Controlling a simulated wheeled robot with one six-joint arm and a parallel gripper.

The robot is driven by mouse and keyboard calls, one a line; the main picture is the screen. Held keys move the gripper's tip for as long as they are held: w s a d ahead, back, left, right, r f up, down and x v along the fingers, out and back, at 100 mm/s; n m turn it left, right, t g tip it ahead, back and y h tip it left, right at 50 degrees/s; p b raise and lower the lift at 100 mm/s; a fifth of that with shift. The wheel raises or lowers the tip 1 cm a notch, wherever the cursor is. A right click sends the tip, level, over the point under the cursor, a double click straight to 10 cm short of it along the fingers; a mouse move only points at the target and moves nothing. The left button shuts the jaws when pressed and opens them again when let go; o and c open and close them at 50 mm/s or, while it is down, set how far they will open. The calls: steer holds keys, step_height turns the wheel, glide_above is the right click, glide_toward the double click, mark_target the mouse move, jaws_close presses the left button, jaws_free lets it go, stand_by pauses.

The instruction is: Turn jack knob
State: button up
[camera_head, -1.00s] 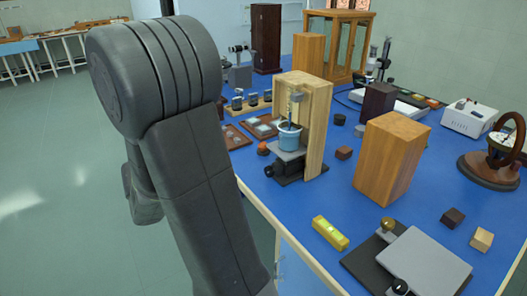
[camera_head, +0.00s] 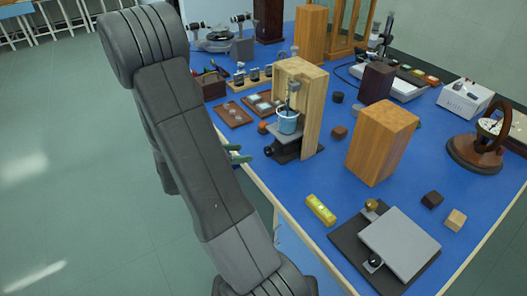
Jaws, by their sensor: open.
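A small lab jack (camera_head: 293,150) with a dark base stands inside an open wooden frame (camera_head: 315,110) and carries a light blue beaker (camera_head: 288,122). Its black knob (camera_head: 268,152) faces left toward the table edge. My gripper (camera_head: 240,154) shows only as dark green fingertips behind my arm. They are open, just left of that knob and apart from it. The rest of my gripper is hidden. A second, low jack (camera_head: 400,243) with a grey plate lies at the front, with a black knob (camera_head: 375,261) and a brass knob (camera_head: 371,206).
A yellow spirit level (camera_head: 321,209) lies near the blue table's left edge (camera_head: 262,192). A tall wooden block (camera_head: 382,143) stands right of the frame. Trays (camera_head: 233,114) and small bottles are behind. Open floor (camera_head: 80,200) lies to the left.

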mark_target(266, 152)
steer(key=x, duration=0.9)
steer(key=shift+w+d+f, duration=0.1)
steer(key=shift+d+f, duration=0.05)
steer(key=shift+d, duration=0.15)
steer(key=c, duration=1)
